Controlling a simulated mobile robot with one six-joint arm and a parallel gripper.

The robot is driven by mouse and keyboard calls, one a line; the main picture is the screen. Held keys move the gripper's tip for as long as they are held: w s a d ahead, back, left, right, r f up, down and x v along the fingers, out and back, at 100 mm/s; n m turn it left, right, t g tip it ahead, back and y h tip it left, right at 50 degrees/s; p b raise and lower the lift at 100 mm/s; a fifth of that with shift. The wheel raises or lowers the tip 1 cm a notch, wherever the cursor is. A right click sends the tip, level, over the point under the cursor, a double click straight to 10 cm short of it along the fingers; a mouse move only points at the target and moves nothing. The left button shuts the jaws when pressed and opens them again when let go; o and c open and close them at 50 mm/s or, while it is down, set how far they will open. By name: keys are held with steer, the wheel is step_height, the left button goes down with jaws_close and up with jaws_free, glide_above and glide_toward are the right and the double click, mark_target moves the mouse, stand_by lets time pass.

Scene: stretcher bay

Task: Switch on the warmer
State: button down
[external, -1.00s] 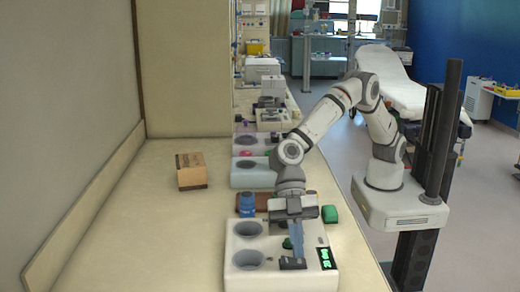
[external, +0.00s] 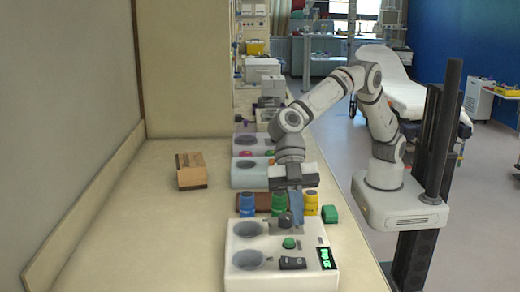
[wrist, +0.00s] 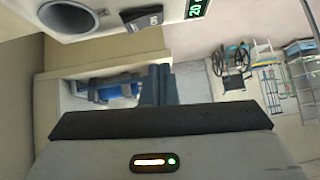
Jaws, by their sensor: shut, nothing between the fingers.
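The warmer (external: 262,284) is a white box with two round wells on its left, at the front of the counter. Its top carries a dark rocker switch (external: 292,263), a green button (external: 289,243), a dark knob (external: 285,220) and a display (external: 326,258) lit with green characters. In the wrist view the rocker switch (wrist: 143,18) shows with white lettering beside the lit display (wrist: 197,8), cut by the top edge. My gripper (external: 295,207) is shut and empty, above the warmer's far end, apart from the rocker switch. Its fingers (wrist: 158,85) are together in the wrist view.
Blue (external: 247,204), green (external: 279,203) and yellow (external: 311,203) bottles stand behind the warmer. A green block (external: 330,214) sits right of them. More devices line the counter farther back.

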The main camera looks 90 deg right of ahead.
steer(key=v, duration=0.6)
steer(key=shift+s+d+b, duration=0.2)
steer(key=shift+s+b, duration=0.2)
steer(key=shift+s, duration=0.15)
steer(key=shift+r, duration=0.1)
steer(key=s+d+f+m+t+h, duration=0.2)
steer(key=d+m, duration=0.7)
steer(key=d, duration=2.2)
steer(key=s+d+f+m+h, duration=0.3)
steer(key=s+d, duration=0.5)
steer(key=d, duration=0.3)
steer(key=s+d+f+m+t+h, duration=0.1)
steer(key=s+d+f+m+h, duration=0.3)
steer(key=s+d, duration=0.5)
steer(key=shift+s+d+f+m, duration=0.25)
steer(key=shift+d+f+m, duration=0.2)
steer(key=shift+d+m, duration=0.6)
steer(key=shift+d+n, duration=0.2)
steer(key=shift+n, duration=0.05)
